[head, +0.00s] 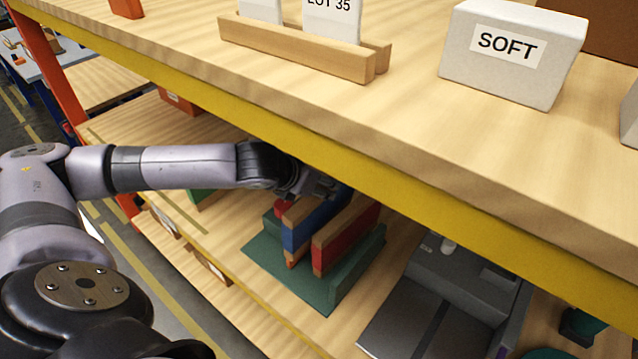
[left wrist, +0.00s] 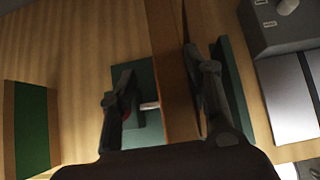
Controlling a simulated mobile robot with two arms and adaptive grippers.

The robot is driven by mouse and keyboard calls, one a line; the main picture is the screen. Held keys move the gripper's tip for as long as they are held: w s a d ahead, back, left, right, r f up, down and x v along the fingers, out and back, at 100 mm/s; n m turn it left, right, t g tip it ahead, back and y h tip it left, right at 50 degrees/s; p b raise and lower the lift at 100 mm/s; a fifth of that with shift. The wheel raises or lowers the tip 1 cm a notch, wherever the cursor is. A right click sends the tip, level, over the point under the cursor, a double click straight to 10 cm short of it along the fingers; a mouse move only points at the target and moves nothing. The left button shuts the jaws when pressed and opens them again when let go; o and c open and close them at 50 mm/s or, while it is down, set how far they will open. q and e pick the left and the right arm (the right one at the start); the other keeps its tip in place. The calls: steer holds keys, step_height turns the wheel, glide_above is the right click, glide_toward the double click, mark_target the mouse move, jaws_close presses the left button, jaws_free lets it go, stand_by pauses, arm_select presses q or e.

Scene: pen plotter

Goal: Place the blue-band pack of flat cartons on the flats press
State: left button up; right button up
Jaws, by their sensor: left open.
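The blue-band pack of flat cartons (head: 297,237) stands on edge in a dark green rack (head: 285,283) on the lower shelf. A red-band pack (head: 345,240) stands just right of it. My left gripper (head: 312,190) is open at the top of the blue-band pack, partly hidden under the upper shelf edge. In the left wrist view its fingers (left wrist: 157,98) are apart with a brown carton edge (left wrist: 172,75) between them; no blue band shows there. A grey machine with a flat bed (head: 408,318), apparently the flats press, stands to the right. My right gripper is out of view.
The upper shelf's yellow front beam (head: 330,165) passes close above my left gripper. A green-band pack (left wrist: 30,128) lies to the left on the lower shelf. The upper shelf holds a SOFT block (head: 510,55) and a wooden card holder (head: 295,50).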

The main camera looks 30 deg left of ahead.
arm_select(q)
steer(key=p+v, duration=0.2)
steer(key=v, duration=0.1)
steer(key=p+v, duration=0.3)
steer(key=v, duration=0.1)
steer(key=p+v, duration=0.2)
steer(key=v, duration=0.2)
steer(key=shift+w+r+p, duration=0.15)
steer(key=shift+r+p, duration=0.2)
steer(key=shift+r, duration=0.05)
steer(key=shift+s+r, duration=0.35)
steer(key=shift+s, duration=0.15)
